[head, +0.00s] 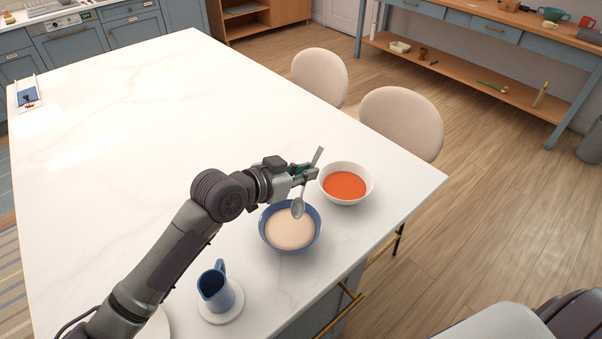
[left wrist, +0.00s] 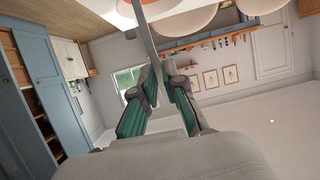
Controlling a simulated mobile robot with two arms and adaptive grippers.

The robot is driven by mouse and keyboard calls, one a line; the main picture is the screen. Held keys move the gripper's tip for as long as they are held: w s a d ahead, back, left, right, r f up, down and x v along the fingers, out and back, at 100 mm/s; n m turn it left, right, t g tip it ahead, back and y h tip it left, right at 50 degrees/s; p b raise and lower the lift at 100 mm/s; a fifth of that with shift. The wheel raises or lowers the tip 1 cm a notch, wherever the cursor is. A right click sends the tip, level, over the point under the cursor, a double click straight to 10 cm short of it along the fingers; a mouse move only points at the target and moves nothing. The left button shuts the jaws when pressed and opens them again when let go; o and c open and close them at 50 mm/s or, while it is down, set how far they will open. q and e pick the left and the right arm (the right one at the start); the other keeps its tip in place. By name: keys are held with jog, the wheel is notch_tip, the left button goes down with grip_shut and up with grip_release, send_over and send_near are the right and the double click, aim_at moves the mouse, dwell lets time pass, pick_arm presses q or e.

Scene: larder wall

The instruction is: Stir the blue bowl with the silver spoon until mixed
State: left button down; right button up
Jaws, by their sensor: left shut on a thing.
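The blue bowl (head: 264,236) stands on the white worktop and holds a smooth, pale beige mix. The silver spoon (head: 298,208) is tilted, its handle rising past the fingers and its scoop low, over the far part of the blue bowl. The whole scoop shows and looks clear of the mix, though its exact height is hard to tell. My left gripper (head: 306,173) is shut on the spoon's handle, above and behind the bowl. In the left wrist view the handle (left wrist: 146,42) runs up from between the green fingers (left wrist: 163,104). My right gripper is not in view.
A white bowl (head: 347,201) of orange-red contents stands close right of the blue bowl. Two beige chairs (head: 402,117) line the right edge. The worktop's far left is mostly clear.

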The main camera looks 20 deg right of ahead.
aim_at(304, 185)
pick_arm(q)
jog(key=shift+d+f+b, duration=0.15)
jog(key=shift+f+b, duration=0.15)
jog(key=shift+f, duration=0.2)
jog(key=shift+s+a+f+b, duration=0.1)
jog(key=shift+a+f+b, duration=0.2)
jog(key=shift+f, duration=0.3)
jog(key=shift+a+f+b, duration=0.2)
jog(key=shift+a+f, duration=0.05)
jog(key=shift+f, duration=0.35)
jog(key=shift+s+a+f+b, duration=0.1)
jog(key=shift+a+f+b, duration=0.15)
jog(key=shift+f, duration=0.25)
jog(key=shift+s+a+f+b, duration=0.15)
jog(key=shift+f+b, duration=0.15)
jog(key=shift+f, duration=0.2)
jog(key=shift+a+f+b, duration=0.2)
jog(key=shift+f+b, duration=0.1)
jog(key=shift+f, duration=0.2)
jog(key=shift+a, duration=0.1)
